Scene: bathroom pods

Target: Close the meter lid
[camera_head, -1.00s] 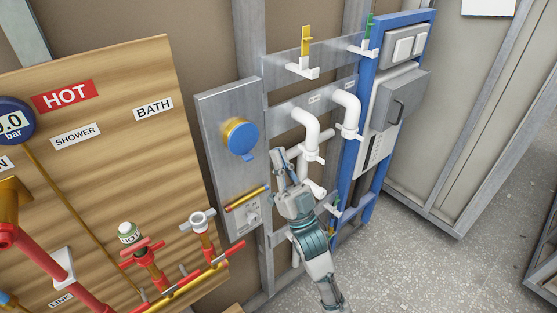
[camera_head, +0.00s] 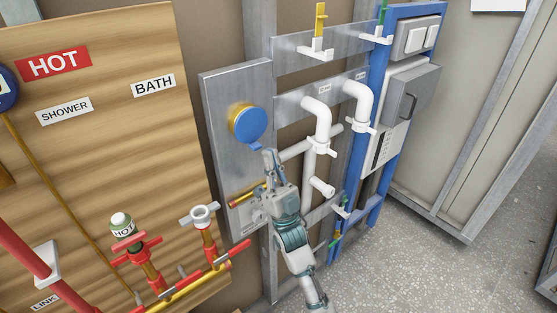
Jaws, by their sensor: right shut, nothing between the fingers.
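The meter is a round brass body on a grey metal panel (camera_head: 215,100), with a blue lid (camera_head: 252,124) over its front. The lid's small tab points down and right. The lid covers the meter face from this angle; whether it sits fully flat I cannot tell. My right gripper (camera_head: 269,160) comes up from the bottom, its fingertips shut and empty, just below and right of the lid's tab. Whether the fingertips touch the tab is unclear. My left gripper is not in view.
White pipes (camera_head: 322,125) stand right of my right gripper. A brass pipe (camera_head: 245,194) crosses the panel's lower part. A wooden board (camera_head: 90,150) with red valves is at left. A blue frame (camera_head: 370,140) with grey boxes stands right. The floor (camera_head: 420,260) at lower right is clear.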

